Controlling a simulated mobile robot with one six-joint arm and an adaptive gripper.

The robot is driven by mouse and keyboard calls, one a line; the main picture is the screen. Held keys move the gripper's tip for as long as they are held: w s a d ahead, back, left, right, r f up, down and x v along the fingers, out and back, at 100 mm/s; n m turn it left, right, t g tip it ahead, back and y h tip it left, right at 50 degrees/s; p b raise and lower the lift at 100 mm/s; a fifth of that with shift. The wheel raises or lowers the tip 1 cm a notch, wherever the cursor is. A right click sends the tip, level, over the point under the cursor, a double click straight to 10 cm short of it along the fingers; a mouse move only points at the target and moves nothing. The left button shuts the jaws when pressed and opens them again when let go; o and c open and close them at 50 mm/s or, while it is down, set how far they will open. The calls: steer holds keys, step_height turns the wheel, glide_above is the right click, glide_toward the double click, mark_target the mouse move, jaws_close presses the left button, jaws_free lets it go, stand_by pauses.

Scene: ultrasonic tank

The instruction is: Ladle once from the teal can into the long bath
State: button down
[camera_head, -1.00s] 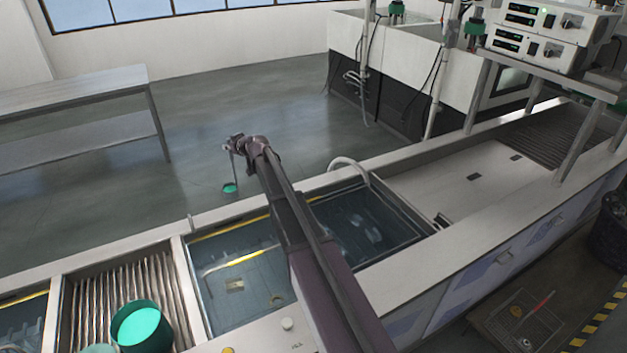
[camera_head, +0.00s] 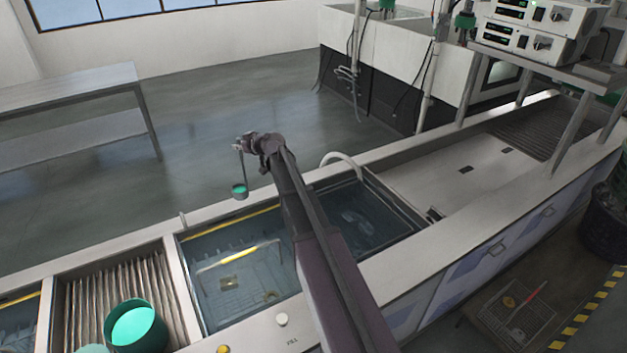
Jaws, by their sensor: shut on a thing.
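The teal can (camera_head: 136,330) stands upright at the lower left on a ribbed rack, with bright teal liquid inside. My gripper (camera_head: 243,146) is shut on the handle of a ladle (camera_head: 240,191). The ladle hangs below it, its small cup showing teal liquid. In the picture the cup appears just beyond the far rim of the water-filled bath (camera_head: 215,300), which has a yellow line along its far wall. A darker basin (camera_head: 385,235) lies right of my arm. My arm hides the stretch between them, so I cannot tell whether they join.
A wire handle stands in the yellow-lined bath. A curved pale pipe (camera_head: 343,158) rises behind the darker basin. Control units (camera_head: 545,35) sit on a shelf at the upper right. A metal table (camera_head: 70,90) stands far left, with open floor between.

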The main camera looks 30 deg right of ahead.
steer(key=s+d+n+y, duration=0.1)
steer(key=s+d, duration=0.3)
steer(key=s, duration=0.5)
steer(key=s+d+n+g+y, duration=0.1)
steer(key=s+d, duration=0.4)
steer(key=s, duration=0.4)
steer(key=s+d+f+n+g+y+b, duration=0.1)
steer(key=s+d, duration=0.3)
steer(key=s, duration=0.5)
steer(key=shift+d+n+y, duration=0.3)
steer(key=shift+d+y, duration=0.05)
steer(key=shift+y, duration=0.05)
steer(key=shift+w+f, duration=0.1)
steer(key=shift+f, duration=0.05)
